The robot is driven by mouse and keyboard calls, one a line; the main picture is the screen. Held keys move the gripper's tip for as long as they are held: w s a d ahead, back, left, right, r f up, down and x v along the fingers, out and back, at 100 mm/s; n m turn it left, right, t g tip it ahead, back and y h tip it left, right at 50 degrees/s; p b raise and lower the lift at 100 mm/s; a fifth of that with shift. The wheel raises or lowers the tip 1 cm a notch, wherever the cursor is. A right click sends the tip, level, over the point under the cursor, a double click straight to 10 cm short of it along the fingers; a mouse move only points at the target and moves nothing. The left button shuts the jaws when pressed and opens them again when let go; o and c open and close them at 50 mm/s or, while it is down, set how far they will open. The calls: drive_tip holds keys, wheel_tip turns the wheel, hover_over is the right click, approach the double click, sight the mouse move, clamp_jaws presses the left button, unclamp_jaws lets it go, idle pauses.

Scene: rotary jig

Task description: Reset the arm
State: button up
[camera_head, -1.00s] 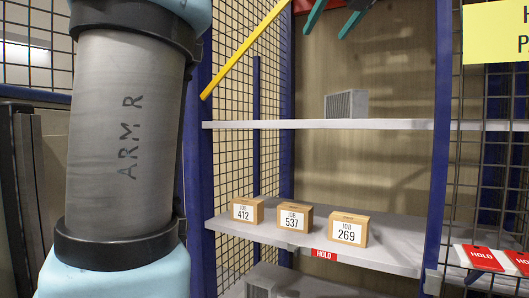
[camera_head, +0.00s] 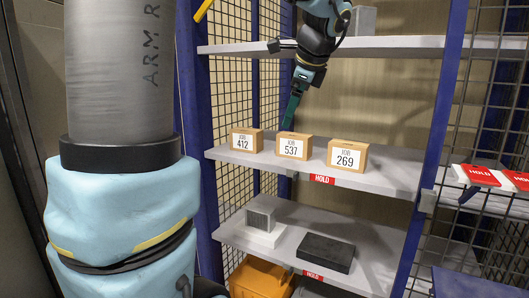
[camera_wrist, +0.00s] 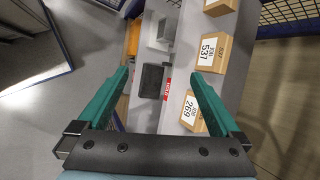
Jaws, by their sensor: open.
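My gripper (camera_head: 288,122) hangs from the top of the head view, its green fingers pointing down just above the JOB 537 box. In the wrist view my gripper (camera_wrist: 160,73) has its two green fingers wide apart with nothing between them. Three brown boxes with white labels stand in a row on a grey shelf: JOB 412 (camera_head: 246,141), JOB 537 (camera_head: 293,146) and JOB 269 (camera_head: 347,157). In the wrist view, JOB 537 (camera_wrist: 212,50) and JOB 269 (camera_wrist: 191,113) lie to the right, beside the right finger. The exact gap to the boxes is unclear.
The boxes' shelf (camera_head: 390,180) has a red HOLD tag. A lower shelf (camera_head: 360,262) carries a dark block (camera_head: 326,252) and a grey finned block (camera_head: 261,216). An orange bin (camera_head: 262,277) is below. An upper shelf (camera_head: 400,46), blue posts and mesh surround the bay.

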drive_tip(key=s+a+f+n+g+h+b, duration=0.1)
drive_tip(key=s+a+f+n, duration=0.3)
drive_tip(key=f, duration=0.6)
drive_tip(key=s+a+f+n+g+b, duration=0.2)
drive_tip(key=s+a+f+n, duration=0.3)
drive_tip(key=f+n, duration=0.4)
drive_tip(key=s+a+f+n+g+h+b, duration=0.1)
drive_tip(key=s+a+f+n, duration=0.3)
drive_tip(key=f+n, duration=0.3)
wheel_tip(320, 180, down, 4)
drive_tip(key=shift+s+a+r+g+h, duration=0.1)
drive_tip(key=shift+s+a+g+h, duration=0.25)
drive_tip(key=shift+s, duration=0.45)
drive_tip(key=shift+c, duration=0.4)
